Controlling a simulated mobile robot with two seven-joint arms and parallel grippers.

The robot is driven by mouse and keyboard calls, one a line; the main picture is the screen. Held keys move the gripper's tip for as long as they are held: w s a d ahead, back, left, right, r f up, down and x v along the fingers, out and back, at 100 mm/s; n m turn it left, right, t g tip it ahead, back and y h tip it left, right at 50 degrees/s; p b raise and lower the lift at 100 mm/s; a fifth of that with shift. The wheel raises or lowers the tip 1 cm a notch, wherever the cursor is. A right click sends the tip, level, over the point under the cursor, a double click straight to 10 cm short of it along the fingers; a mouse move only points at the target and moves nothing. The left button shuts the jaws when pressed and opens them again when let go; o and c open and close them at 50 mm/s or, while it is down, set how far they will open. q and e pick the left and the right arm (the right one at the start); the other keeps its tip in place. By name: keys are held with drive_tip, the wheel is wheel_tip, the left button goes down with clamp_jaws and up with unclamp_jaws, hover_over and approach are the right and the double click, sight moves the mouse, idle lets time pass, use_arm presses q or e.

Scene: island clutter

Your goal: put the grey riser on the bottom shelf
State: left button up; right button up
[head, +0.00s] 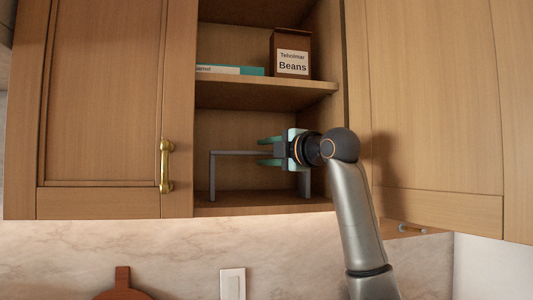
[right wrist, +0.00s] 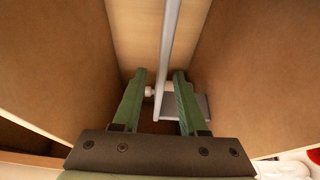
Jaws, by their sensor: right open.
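The grey riser (head: 235,153) stands upright inside the open cupboard, its left leg reaching down to the bottom shelf (head: 255,199). My right gripper (head: 262,151) comes in from the right, with one green finger above the riser's top edge and one below. It is open. In the right wrist view the riser (right wrist: 168,45) shows as a thin grey strip running between the two fingertips (right wrist: 157,80), with a gap visible on its left side. Part of its right leg is hidden behind my gripper in the head view. My left gripper is not in view.
The middle shelf (head: 270,91) above holds a brown beans box (head: 292,62) and a flat teal-and-white box (head: 230,71). Cupboard doors flank the opening, the left one with a brass handle (head: 165,166). Some bottom shelf room is clear.

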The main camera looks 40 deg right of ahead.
drive_tip(key=s+b, duration=0.2)
drive_tip(key=s, duration=0.5)
drive_tip(key=shift+s+a, duration=0.25)
drive_tip(key=shift+a, duration=0.2)
